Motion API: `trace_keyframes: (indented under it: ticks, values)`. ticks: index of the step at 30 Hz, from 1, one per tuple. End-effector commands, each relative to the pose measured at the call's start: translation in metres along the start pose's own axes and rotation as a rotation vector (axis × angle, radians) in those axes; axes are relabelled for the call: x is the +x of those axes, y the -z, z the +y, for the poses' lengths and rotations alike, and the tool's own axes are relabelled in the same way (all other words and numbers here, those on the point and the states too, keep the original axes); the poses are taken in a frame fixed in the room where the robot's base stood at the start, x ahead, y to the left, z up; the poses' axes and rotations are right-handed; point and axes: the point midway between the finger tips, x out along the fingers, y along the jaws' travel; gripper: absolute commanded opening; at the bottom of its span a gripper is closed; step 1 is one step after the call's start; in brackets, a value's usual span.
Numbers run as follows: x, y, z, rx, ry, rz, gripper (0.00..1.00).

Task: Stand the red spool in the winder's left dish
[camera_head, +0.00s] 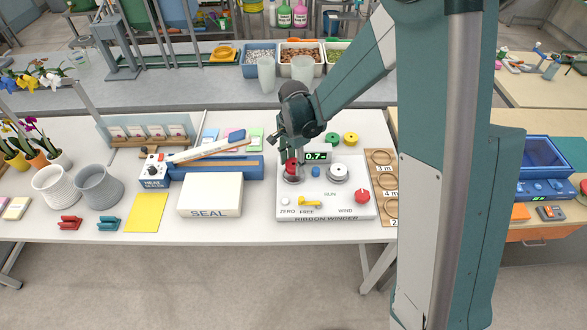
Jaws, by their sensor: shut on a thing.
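The red spool (292,166) is at the left dish (291,179) of the ribbon winder (325,205). My gripper (290,155) comes down from above and is shut on the red spool. The spool looks upright, low over or in the dish; I cannot tell whether it touches the dish floor. The gripper hides the spool's upper part. The winder's right dish (337,174) holds no spool that I can see. A small display on the winder (316,156) reads about 0.7.
A green spool (332,138) and a yellow spool (350,138) stand behind the winder. The heat sealer (155,172) and a white SEAL box (210,195) are to the left. A board with rings (383,172) lies to the right. The front table edge is clear.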

Motion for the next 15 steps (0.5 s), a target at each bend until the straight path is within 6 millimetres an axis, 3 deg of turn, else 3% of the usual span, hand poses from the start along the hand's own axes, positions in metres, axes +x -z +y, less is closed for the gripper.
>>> trace_keyframes:
  ticks: [9,15]
  values:
    - [0.03,0.0,0.0,0.0,0.0,0.0,0.27]
    - [0.034,0.0,0.0,0.0,0.0,0.0,0.27]
